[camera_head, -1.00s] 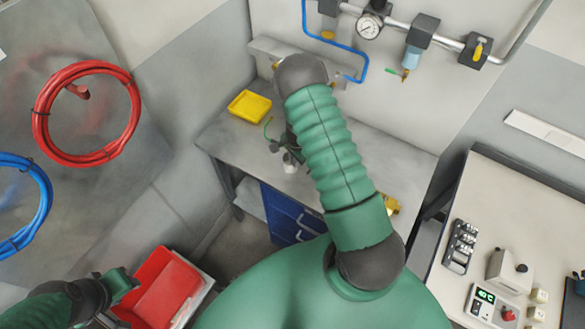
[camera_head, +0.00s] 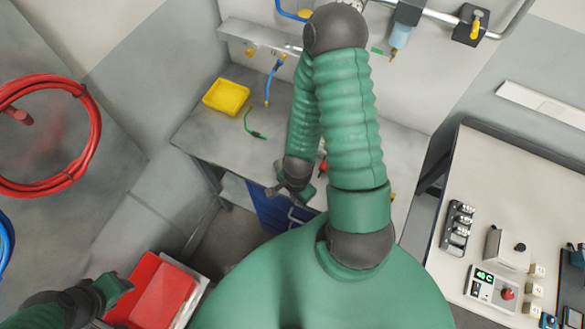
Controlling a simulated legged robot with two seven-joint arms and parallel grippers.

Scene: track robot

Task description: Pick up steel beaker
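I cannot make out a steel beaker in the head view; my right arm covers part of the grey workbench (camera_head: 190,135). My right gripper (camera_head: 290,194) hangs at the bench's front edge, above the blue drawer cabinet (camera_head: 268,212). It is small and dark, and I cannot tell whether its fingers are open or hold anything. My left gripper (camera_head: 118,287) is at the lower left, beside a red bin (camera_head: 168,295). Its fingers are not clear enough to judge.
A yellow tray (camera_head: 227,97) and a green hose piece (camera_head: 252,127) lie on the bench. A blue hose (camera_head: 270,82) hangs behind them. A light table (camera_head: 480,165) with control devices stands at the right. Red cable coil (camera_head: 92,135) hangs at the left.

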